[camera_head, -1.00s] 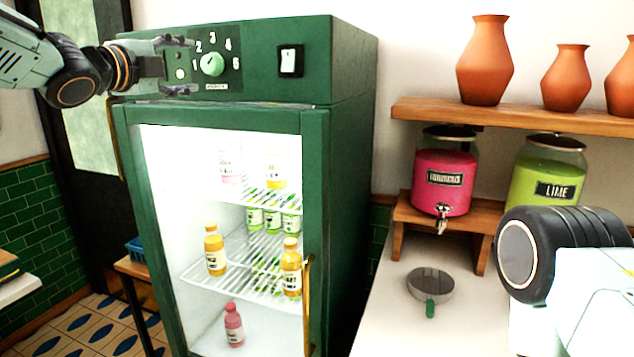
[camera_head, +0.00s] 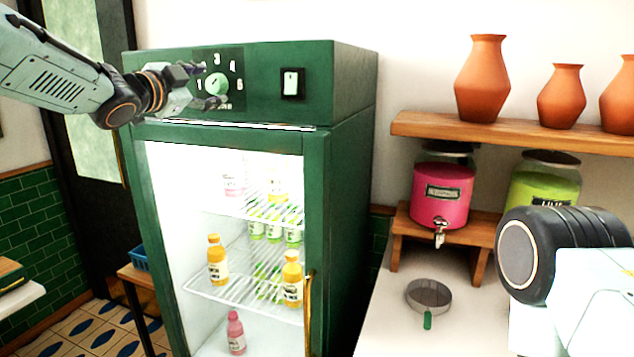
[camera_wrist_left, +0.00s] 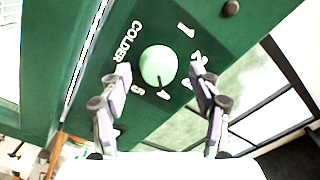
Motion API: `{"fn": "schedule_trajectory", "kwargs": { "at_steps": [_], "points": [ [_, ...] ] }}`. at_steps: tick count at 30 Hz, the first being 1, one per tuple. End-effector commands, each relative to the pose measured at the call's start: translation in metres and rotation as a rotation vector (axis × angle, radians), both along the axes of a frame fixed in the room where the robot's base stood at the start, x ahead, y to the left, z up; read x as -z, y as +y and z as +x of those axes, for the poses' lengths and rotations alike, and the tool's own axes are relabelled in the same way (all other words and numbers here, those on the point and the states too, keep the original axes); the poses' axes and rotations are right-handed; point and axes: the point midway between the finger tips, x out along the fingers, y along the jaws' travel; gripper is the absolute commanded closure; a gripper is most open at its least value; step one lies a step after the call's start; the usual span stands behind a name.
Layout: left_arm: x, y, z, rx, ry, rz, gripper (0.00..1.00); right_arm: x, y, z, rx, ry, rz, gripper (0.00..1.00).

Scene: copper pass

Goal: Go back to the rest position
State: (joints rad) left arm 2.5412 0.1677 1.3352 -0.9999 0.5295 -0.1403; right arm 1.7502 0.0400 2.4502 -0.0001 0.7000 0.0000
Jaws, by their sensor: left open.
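My left gripper (camera_head: 198,86) is open at the control panel on top of the green fridge (camera_head: 342,190). Its fingers are by the pale green temperature dial (camera_head: 216,84). In the left wrist view the gripper (camera_wrist_left: 161,68) has one finger on each side of the dial (camera_wrist_left: 158,64), with the word COLDER and several numbers around it. I cannot tell whether the fingers touch the dial. The dark pointer mark is at the dial's lower edge in that view. Part of my right arm shows at the right, but its gripper is out of view.
A white switch (camera_head: 291,83) sits right of the dial. The lit fridge holds several bottles on racks (camera_head: 240,293); its brass handle (camera_head: 308,310) is at the right. Beside it are a pink dispenser (camera_head: 440,192), a lime dispenser (camera_head: 540,190), a strainer (camera_head: 429,295) and clay vases (camera_head: 482,80) on a shelf.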

Motion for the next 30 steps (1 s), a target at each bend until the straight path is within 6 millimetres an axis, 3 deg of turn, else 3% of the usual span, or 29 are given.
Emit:
{"fn": "schedule_trajectory", "kwargs": {
  "at_steps": [18,30],
  "points": [
    [0.0,-0.001,0.0,0.002,0.21,-0.576,0.38,-0.027,0.0,0.0,0.0,0.0,0.0,0.23],
    [0.001,-0.002,-0.001,0.003,0.288,-0.794,0.38,-0.031,0.0,0.0,0.0,0.0,0.0,0.23]
  ]
}}
